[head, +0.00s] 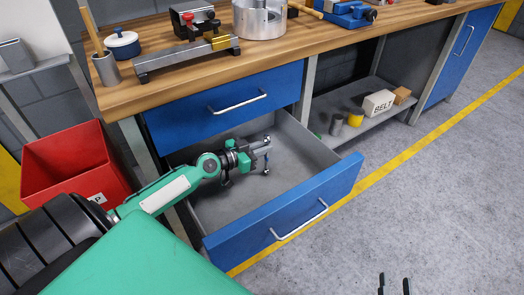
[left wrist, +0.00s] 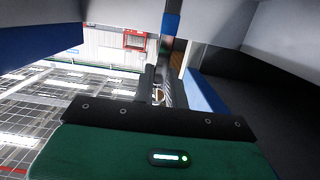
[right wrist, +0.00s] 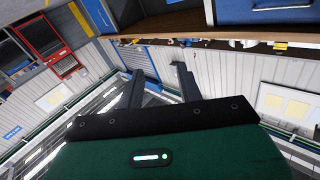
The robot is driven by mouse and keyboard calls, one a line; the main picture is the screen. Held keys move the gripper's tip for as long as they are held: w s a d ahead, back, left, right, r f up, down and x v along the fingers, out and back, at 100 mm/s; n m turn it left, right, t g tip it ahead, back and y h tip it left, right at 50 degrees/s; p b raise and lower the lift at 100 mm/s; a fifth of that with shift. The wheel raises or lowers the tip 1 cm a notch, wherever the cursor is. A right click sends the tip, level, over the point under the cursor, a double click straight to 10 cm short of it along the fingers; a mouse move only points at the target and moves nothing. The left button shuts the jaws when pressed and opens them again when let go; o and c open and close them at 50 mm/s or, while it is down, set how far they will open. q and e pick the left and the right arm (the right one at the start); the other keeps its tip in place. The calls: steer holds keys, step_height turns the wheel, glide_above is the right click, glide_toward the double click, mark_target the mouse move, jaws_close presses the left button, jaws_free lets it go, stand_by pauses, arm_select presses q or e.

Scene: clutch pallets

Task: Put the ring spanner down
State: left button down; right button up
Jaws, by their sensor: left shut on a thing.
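My left gripper (head: 262,147) reaches into the open lower drawer (head: 320,200) of the workbench and is shut on the ring spanner (head: 266,170). The spanner is small and dark grey, and its ends show on either side of the fingers. In the left wrist view a ring end of the spanner (left wrist: 158,95) shows between the fingers (left wrist: 163,90). I cannot tell whether the spanner touches the drawer floor. My right gripper (head: 394,285) is at the bottom edge of the head view, its fingers apart and empty; it also shows in the right wrist view (right wrist: 161,80).
The drawer floor looks bare around the gripper. A closed blue drawer (head: 225,105) is above it. The bench top (head: 200,65) carries a vice, a metal cylinder and a pot. A red bin (head: 70,160) stands left. A shelf right holds a BELT box (head: 378,103).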

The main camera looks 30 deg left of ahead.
arm_select(q)
steer(key=shift+f, duration=0.2)
arm_select(e)
steer(key=shift+w+d+r+t, duration=0.15)
steer(key=shift+w+r+t, duration=0.05)
steer(key=shift+r+t, duration=0.4)
arm_select(q)
steer(key=c, duration=1.4)
jaws_free()
steer(key=shift+c, duration=0.2)
arm_select(e)
steer(key=shift+r, duration=0.15)
